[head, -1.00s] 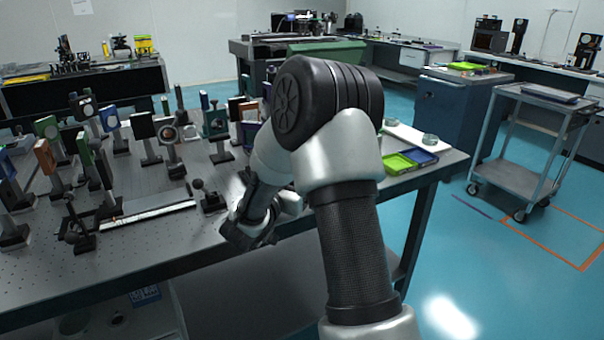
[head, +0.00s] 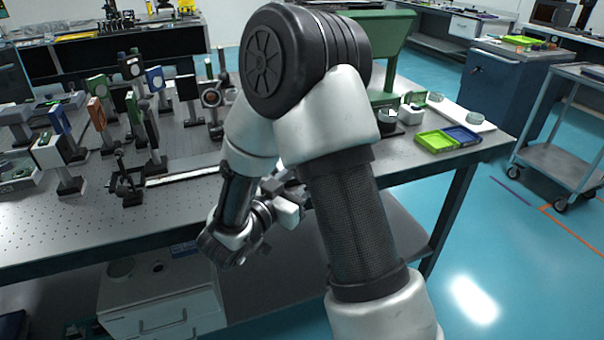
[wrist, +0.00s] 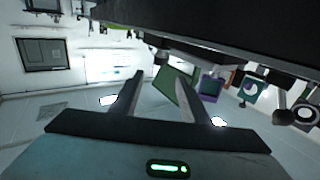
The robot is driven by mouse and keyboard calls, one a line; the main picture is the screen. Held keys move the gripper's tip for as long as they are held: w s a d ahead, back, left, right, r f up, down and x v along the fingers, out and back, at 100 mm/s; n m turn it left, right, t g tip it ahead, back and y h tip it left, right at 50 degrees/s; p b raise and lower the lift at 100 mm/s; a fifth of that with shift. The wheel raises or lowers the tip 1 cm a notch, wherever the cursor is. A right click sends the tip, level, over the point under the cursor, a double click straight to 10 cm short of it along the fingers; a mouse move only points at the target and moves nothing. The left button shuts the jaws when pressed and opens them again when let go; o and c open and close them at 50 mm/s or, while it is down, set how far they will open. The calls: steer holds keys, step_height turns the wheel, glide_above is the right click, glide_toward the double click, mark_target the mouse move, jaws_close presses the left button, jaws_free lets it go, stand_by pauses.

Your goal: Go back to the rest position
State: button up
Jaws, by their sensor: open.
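My gripper (wrist: 157,97) shows in the wrist view with its two dark fingers apart and nothing between them. The wrist view looks upside down across the room, with the dark table edge (wrist: 240,35) along the top. In the head view my arm is folded, with its elbow high and its wrist low at the front edge of the optical table (head: 60,225). The fingers are hidden or too small to make out there.
Several mounted optics, including a round-holed black mount (head: 211,97), crowd the table's left. A green tray (head: 437,141) and a blue tray (head: 462,135) lie at its right end. A grey cart (head: 560,160) stands on the right. Blue floor between is clear.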

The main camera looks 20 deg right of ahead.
steer(key=shift+v, duration=1)
